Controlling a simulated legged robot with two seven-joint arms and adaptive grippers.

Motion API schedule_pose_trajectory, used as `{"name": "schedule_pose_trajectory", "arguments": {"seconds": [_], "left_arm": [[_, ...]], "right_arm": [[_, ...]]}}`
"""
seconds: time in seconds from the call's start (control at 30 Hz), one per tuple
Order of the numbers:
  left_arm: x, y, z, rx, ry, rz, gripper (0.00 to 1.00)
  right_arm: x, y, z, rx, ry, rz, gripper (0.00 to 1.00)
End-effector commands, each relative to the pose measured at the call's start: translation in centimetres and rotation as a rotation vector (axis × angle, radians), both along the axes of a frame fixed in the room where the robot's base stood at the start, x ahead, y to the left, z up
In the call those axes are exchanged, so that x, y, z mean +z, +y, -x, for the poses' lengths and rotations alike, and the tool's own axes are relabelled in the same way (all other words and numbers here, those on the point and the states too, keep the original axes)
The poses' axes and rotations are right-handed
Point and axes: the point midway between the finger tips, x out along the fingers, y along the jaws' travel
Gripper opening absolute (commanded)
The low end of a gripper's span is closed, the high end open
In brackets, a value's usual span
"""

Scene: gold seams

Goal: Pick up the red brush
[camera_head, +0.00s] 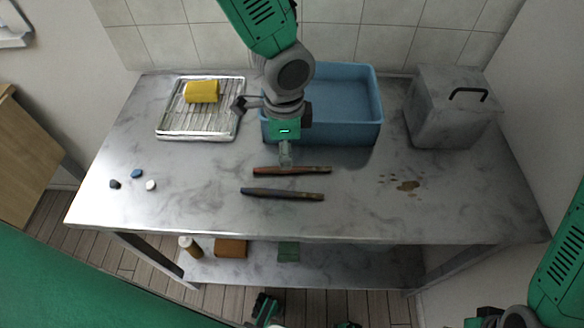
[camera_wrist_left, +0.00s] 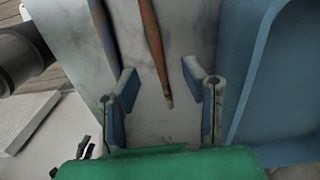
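The red brush (camera_head: 305,170), a thin reddish-brown stick, lies flat on the grey marbled table, in front of the blue basin. My left gripper (camera_head: 285,156) points down just behind and above it in the head view. In the left wrist view the gripper (camera_wrist_left: 163,88) is open, its two fingers apart with nothing held. The red brush (camera_wrist_left: 152,40) shows beyond and between the fingers, its narrow end toward the gripper. A darker brush (camera_head: 282,194) lies nearly parallel in front; it also shows in the wrist view (camera_wrist_left: 102,30).
The blue basin (camera_head: 372,133) stands behind the brushes. A wire rack (camera_head: 180,130) with a yellow sponge (camera_head: 202,91) is at back left. A grey lidded box (camera_head: 445,115) is at right, near a brown stain (camera_head: 408,185). Small pebble-like pieces (camera_head: 137,173) lie at left.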

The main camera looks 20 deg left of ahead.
Motion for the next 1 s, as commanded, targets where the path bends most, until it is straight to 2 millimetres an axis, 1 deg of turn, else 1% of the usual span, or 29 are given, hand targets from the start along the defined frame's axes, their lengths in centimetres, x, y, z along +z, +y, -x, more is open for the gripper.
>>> {"name": "schedule_pose_trajectory", "arguments": {"seconds": [0.07, 0.33, 0.47, 0.67, 0.77, 0.8, 1.0], "left_arm": [[-0.6, 0.2, 0.1, 0.001, 0.001, 0.001, 0.39], [-4.5, -0.1, 0.4, 0.001, 0.003, -0.002, 0.39], [-5.2, -0.2, 0.4, 0.001, 0.0, -0.003, 0.39], [-5.2, -0.2, 0.4, 0.001, -0.001, -0.001, 0.39], [-5.2, -0.2, 0.4, 0.001, 0.0, -0.001, 0.07], [-5.2, -0.2, 0.4, 0.001, 0.0, -0.001, 0.0], [-5.2, 0.0, 0.4, 0.002, 0.001, 0.001, 0.0]], "right_arm": [[0.0, 0.0, 0.0, 0.0, 0.0, 0.0, 0.4], [-0.3, 0.0, 0.0, 0.001, 0.0, -0.001, 0.4], [-0.3, 0.0, 0.0, 0.001, 0.0, -0.001, 0.4], [-0.3, 0.0, 0.0, 0.001, -0.001, 0.0, 0.4], [-0.3, 0.0, 0.0, 0.0, -0.001, 0.0, 0.4], [-0.3, 0.0, 0.0, 0.0, -0.001, 0.0, 0.4], [-0.3, 0.0, 0.0, 0.0, -0.001, 0.0, 0.4]]}}
